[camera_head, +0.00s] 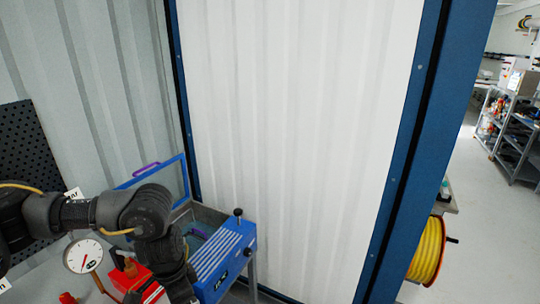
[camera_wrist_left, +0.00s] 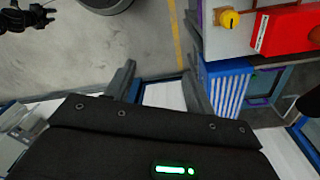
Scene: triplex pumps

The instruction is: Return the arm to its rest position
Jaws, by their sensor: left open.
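My left arm (camera_head: 145,212) is black and comes in from the left in the head view, bending downward near the blue machine; its gripper is not clearly visible there. In the left wrist view, my left gripper (camera_wrist_left: 160,76) has its two grey fingers spread apart with nothing held between them. The grey floor shows beyond the fingers. A black jointed part (camera_wrist_left: 26,16) at the upper left of the wrist view may be my right gripper, but its jaws are too small to read.
A blue ribbed machine (camera_head: 224,262) stands close to the arm, with a red part (camera_head: 135,275) and a white dial gauge (camera_head: 83,256) beside it. A blue-framed white wall panel (camera_head: 290,130) stands behind. A yellow hose reel (camera_head: 428,250) is at right.

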